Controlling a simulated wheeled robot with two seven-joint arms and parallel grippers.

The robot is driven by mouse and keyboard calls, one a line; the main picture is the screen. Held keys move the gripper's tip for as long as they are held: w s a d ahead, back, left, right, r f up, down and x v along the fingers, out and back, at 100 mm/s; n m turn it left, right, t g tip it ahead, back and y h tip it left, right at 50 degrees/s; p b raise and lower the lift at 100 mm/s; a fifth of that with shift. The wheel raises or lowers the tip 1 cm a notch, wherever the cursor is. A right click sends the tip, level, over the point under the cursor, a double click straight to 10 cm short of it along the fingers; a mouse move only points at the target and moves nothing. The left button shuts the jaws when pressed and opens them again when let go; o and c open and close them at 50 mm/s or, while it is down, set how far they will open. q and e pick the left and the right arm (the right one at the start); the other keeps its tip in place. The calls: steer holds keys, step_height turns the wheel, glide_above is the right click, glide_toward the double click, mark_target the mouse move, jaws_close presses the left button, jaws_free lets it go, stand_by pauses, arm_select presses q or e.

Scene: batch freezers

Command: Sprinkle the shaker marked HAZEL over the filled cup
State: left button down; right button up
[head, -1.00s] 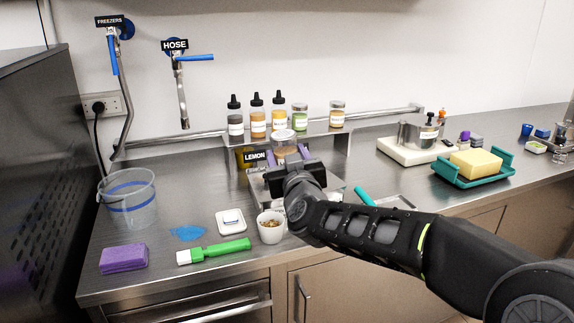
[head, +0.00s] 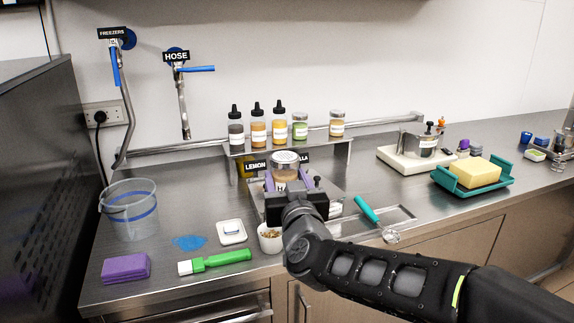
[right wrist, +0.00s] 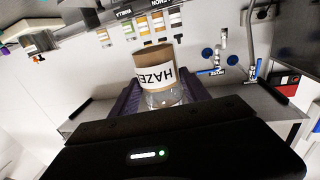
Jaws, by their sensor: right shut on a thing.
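My right gripper (head: 286,178) is shut on the shaker (head: 285,172), a clear jar with a pale lid and brown contents. Its label reads "HAZE" as far as it shows in the right wrist view (right wrist: 156,76), between the purple fingers (right wrist: 190,90). In the head view the shaker looks upright, held above the counter at the middle. The filled cup (head: 268,243) is small and white with brown bits in it. It stands near the counter's front edge, nearer than the shaker, partly covered by my gripper. My left gripper is not in view.
Behind the shaker is a shelf (head: 340,141) with several bottles and jars. A teal-handled scoop (head: 367,209) lies right of my gripper.

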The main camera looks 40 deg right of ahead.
steer(key=shift+s+a+r+p, duration=0.25)
steer(key=shift+s+a+p, duration=0.3)
steer(key=shift+s+a, duration=0.5)
steer(key=b+v, duration=0.4)
steer(key=v, duration=0.1)
steer(key=shift+a+f, duration=0.25)
steer(key=shift+a, duration=0.25)
